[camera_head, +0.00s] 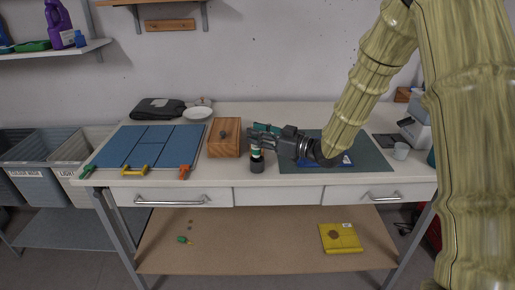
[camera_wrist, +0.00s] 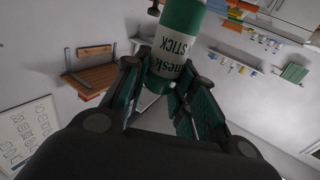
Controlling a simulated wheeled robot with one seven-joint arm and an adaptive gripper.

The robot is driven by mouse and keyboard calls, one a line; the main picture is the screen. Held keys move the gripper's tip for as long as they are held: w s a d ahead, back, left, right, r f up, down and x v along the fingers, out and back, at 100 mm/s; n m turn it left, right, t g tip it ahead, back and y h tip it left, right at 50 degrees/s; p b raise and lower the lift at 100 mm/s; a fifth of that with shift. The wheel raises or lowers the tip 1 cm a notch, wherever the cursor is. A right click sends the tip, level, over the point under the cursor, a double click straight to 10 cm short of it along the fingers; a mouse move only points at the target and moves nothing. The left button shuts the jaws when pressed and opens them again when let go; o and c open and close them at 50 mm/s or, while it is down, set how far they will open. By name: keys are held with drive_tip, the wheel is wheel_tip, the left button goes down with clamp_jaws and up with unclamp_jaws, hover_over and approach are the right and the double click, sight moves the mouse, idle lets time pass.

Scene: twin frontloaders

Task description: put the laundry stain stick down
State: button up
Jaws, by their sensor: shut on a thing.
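The laundry stain stick (camera_head: 257,160) is a small upright cylinder with a dark lower part and green and white above. It is near the front edge of the worktop, left of the green mat. My gripper (camera_head: 259,141) comes in from the right and is shut on its upper part. In the wrist view, the green stick with a white label (camera_wrist: 181,38) sits between the fingers of my gripper (camera_wrist: 165,85). I cannot tell whether its lower end touches the worktop.
A wooden box (camera_head: 224,146) stands close to the left of the stick. Farther left is a blue board (camera_head: 150,146) with clamps. The green mat (camera_head: 372,158) lies under my arm, with a blue item on it. Worktop (camera_head: 320,112) behind is clear.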

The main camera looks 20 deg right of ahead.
sight(260, 148)
drive_tip(key=shift+s+a+f, duration=0.1)
drive_tip(key=shift+s+f, duration=0.05)
drive_tip(key=shift+f, duration=1.05)
drive_tip(key=shift+s+f, duration=0.1)
drive_tip(key=shift+f, duration=1.1)
clamp_jaws()
drive_tip(key=o, duration=0.7)
unclamp_jaws()
drive_tip(key=o, duration=0.3)
drive_tip(key=shift+w+f, duration=0.15)
drive_tip(key=shift+w, duration=0.1)
drive_tip(key=shift+s+r, duration=0.15)
drive_tip(key=shift+r, duration=0.1)
drive_tip(key=b+v, duration=0.1)
drive_tip(key=v, duration=1.1)
drive_tip(key=shift+r, duration=0.1)
